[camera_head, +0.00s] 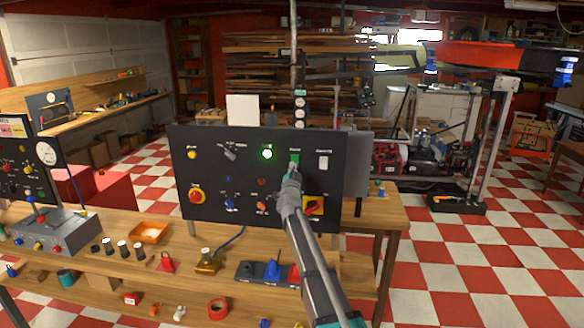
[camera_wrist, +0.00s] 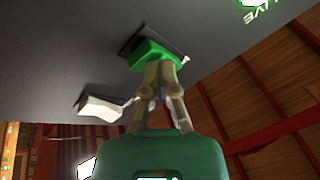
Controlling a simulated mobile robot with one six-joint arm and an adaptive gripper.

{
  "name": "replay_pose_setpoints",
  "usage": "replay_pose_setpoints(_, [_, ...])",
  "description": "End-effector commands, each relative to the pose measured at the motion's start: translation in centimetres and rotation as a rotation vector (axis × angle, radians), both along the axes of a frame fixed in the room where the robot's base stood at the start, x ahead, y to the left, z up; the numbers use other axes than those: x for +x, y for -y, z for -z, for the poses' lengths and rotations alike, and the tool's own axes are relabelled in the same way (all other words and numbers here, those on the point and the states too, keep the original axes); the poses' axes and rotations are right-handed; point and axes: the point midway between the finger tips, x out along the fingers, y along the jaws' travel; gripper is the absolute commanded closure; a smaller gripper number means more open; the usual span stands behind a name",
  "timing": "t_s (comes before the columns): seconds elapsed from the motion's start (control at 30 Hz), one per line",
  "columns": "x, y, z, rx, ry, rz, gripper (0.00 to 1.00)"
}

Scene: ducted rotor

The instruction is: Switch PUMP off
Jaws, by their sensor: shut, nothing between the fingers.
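A dark upright control panel (camera_head: 243,180) stands on the wooden bench. On its upper right is a green rocker switch (camera_head: 294,158), whose label above is too small to read surely. In the wrist view the green rocker (camera_wrist: 150,55) sits in a dark frame and looks tilted. My gripper (camera_head: 292,172) is shut and empty, with its fingertips at the lower edge of this rocker. The fingertips (camera_wrist: 160,66) look to be touching it or very close. My gripper and arm hide part of the panel below the switch.
A white rocker (camera_head: 323,162) is right of the green one, also in the wrist view (camera_wrist: 100,106). A lit green lamp (camera_head: 267,153) is to its left. A red knob on yellow (camera_head: 313,205) and a red button (camera_head: 196,196) sit lower.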

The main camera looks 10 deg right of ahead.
Motion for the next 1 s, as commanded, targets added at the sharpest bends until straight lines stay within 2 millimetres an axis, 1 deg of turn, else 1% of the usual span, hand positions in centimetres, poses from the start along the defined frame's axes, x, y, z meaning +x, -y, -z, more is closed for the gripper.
replay_pose_setpoints(0.57, [0.2,0.1,0.1,0.000,0.000,0.000,1.00])
replay_pose_setpoints(1.0, [-1.1,-0.3,-0.6,-0.001,0.000,0.000,1.00])
